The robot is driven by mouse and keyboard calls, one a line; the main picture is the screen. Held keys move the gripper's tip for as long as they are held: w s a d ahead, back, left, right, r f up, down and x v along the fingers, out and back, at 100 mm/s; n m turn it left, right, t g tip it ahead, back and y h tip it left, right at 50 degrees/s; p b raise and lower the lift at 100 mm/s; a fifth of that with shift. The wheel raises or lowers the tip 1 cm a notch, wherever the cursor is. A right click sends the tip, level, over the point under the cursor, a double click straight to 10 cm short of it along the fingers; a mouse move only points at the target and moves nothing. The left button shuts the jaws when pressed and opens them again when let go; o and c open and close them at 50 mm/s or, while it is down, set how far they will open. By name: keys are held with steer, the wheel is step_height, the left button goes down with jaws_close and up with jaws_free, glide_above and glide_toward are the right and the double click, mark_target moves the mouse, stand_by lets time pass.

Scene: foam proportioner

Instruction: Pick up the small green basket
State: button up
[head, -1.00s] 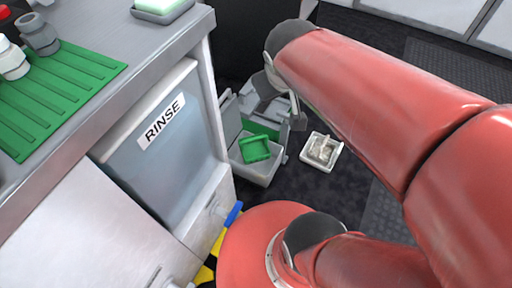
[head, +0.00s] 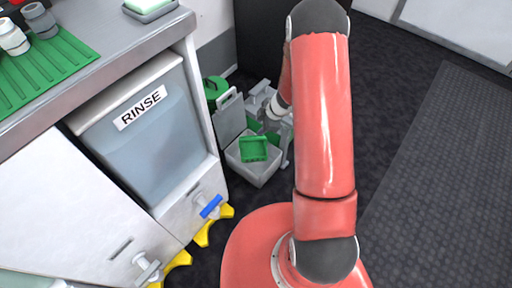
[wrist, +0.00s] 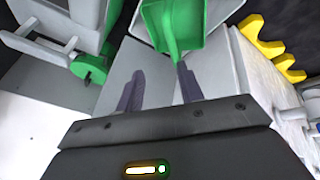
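The small green basket (head: 253,148) sits in an open grey bin (head: 262,176) on the floor, right of the counter. In the wrist view a green shape (wrist: 175,25), which looks like the basket, is just beyond the fingertips, its narrow lower end close to the right finger. I cannot tell whether they touch. My gripper (wrist: 160,78) is open, its two dark fingers apart with nothing clearly held. In the head view my gripper is partly hidden at the bin's far right side, behind my red arm.
A cabinet with a RINSE panel (head: 140,107) and a blue-handled valve (head: 211,207) stands left of the bin. A round green thing (head: 214,86) is behind the bin. Yellow feet (head: 214,226) edge the cabinet.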

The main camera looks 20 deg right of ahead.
mark_target(254, 139)
steer(key=shift+g+y, duration=0.3)
steer(key=x, duration=0.2)
steer(key=s+b+x, duration=0.1)
steer(key=x, duration=0.2)
steer(key=b+x, duration=0.1)
steer(key=x, duration=0.2)
steer(key=shift+s+d+f, duration=0.25)
steer(key=shift+s+f, duration=0.1)
steer(key=shift+f, duration=0.25)
steer(key=shift+w+a+f, duration=0.15)
steer(key=shift+a+f, duration=0.05)
steer(key=shift+f, duration=0.2)
jaws_close()
